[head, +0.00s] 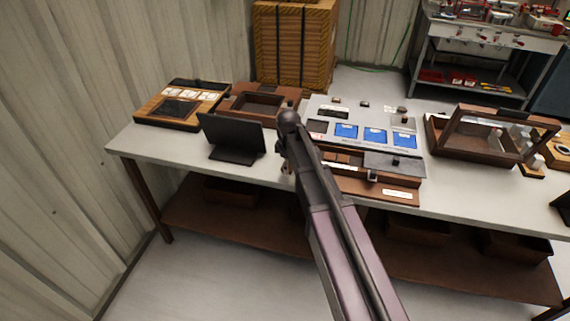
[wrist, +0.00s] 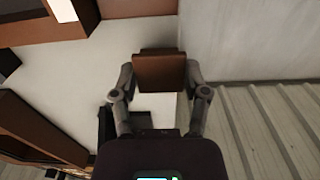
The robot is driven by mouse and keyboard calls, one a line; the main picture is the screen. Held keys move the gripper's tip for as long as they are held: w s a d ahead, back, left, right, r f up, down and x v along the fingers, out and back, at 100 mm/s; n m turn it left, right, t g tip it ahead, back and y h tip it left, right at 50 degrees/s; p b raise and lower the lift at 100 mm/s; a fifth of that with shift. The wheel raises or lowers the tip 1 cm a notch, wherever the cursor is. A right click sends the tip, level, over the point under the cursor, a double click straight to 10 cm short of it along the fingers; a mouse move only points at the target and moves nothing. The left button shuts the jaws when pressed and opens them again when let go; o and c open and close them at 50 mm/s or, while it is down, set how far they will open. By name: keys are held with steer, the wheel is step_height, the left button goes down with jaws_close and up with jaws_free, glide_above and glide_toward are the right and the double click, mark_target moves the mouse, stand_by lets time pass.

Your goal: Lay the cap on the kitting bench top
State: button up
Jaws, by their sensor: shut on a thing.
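A brown, squarish block (wrist: 159,72), which I take to be the cap, is between the fingers of my gripper (wrist: 160,85) in the wrist view. My gripper is shut on it, a finger on each side. Pale bench top shows behind the block; I cannot tell whether they touch. The kitting bench (head: 165,148) has a white top and stands along the wall in the head view. My arm reaches over its front middle part and hides the gripper and the block there.
A black tablet on a stand (head: 232,137) is left of my arm. A wooden tray (head: 205,115) and brown box (head: 290,92) stand behind it. A grey panel with blue cards (head: 350,118) and a brown frame box (head: 440,140) are to the right. The front left top is bare.

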steer(key=w, duration=0.5)
steer(key=shift+a+f, duration=0.2)
steer(key=shift+a, duration=0.15)
steer(key=shift+w+a+f, duration=0.1)
steer(key=shift+w, duration=0.45)
step_height(320, 180, down, 4)
steer(key=b, duration=0.4)
steer(key=shift+r, duration=0.25)
steer(key=shift+f, duration=0.15)
steer(key=o, duration=0.7)
steer(key=shift+o, duration=0.2)
step_height(320, 180, up, 12)
steer(key=p, duration=1.2)
steer(key=shift+r, duration=0.2)
